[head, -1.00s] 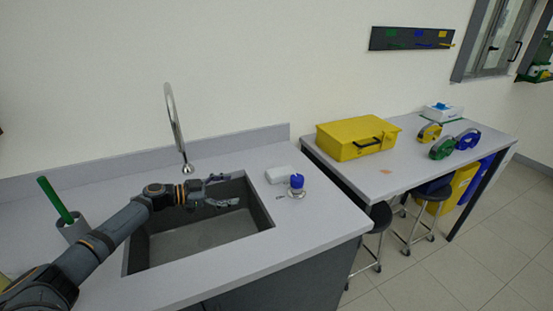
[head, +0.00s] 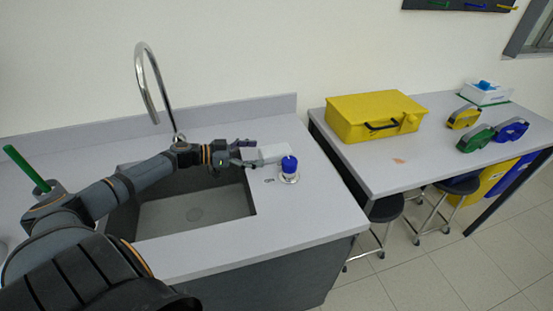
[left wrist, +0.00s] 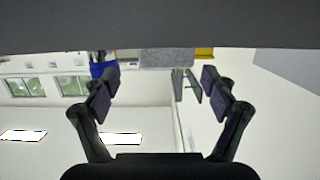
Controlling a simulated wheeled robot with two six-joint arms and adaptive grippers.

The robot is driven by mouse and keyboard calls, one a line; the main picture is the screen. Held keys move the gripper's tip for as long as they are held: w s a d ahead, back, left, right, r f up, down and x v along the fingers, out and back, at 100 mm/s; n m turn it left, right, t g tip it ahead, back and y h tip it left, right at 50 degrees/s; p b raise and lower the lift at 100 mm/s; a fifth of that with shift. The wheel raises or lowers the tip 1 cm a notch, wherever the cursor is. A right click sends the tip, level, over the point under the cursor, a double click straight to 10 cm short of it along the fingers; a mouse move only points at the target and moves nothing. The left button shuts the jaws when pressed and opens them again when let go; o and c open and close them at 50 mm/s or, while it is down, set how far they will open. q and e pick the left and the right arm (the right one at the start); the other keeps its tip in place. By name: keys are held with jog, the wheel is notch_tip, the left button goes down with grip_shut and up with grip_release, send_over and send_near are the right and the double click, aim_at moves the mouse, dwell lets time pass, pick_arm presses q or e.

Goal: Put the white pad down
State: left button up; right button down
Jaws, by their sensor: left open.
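The white pad (head: 274,152), a small white block, lies on the grey counter (head: 300,225) just right of the sink. My left gripper (head: 251,153) is open, pointing right, with its fingertips close to the pad's left end. In the left wrist view, which is upside down, a grey speckled block (left wrist: 167,57) that looks like the pad's shaded side shows between the spread fingers, beyond their tips. I cannot tell whether any finger touches it. My right gripper is not in view.
A blue-topped knob on a white base (head: 289,170) stands right beside the pad. The sink (head: 195,213) and curved tap (head: 150,85) are left of it. A yellow case (head: 375,115) and several colored tape-like holders sit on the right-hand table. The counter's front right is clear.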

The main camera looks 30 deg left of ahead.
aim_at(275, 149)
pick_arm(q)
jog(key=shift+x, duration=0.9)
jog(key=shift+w+d+b, duration=0.15)
jog(key=shift+w+b, duration=0.15)
jog(key=shift+w+d+f+b, duration=0.1)
jog(key=shift+w+f+b, duration=0.05)
jog(key=shift+w+b, duration=0.15)
jog(key=x, duration=0.3)
jog(key=shift+w, duration=0.4)
jog(key=shift+w+d+f, duration=0.2)
jog(key=shift+w+d, duration=0.05)
jog(key=shift+d, duration=0.05)
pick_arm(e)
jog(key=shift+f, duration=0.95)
pick_arm(q)
jog(key=c, duration=1)
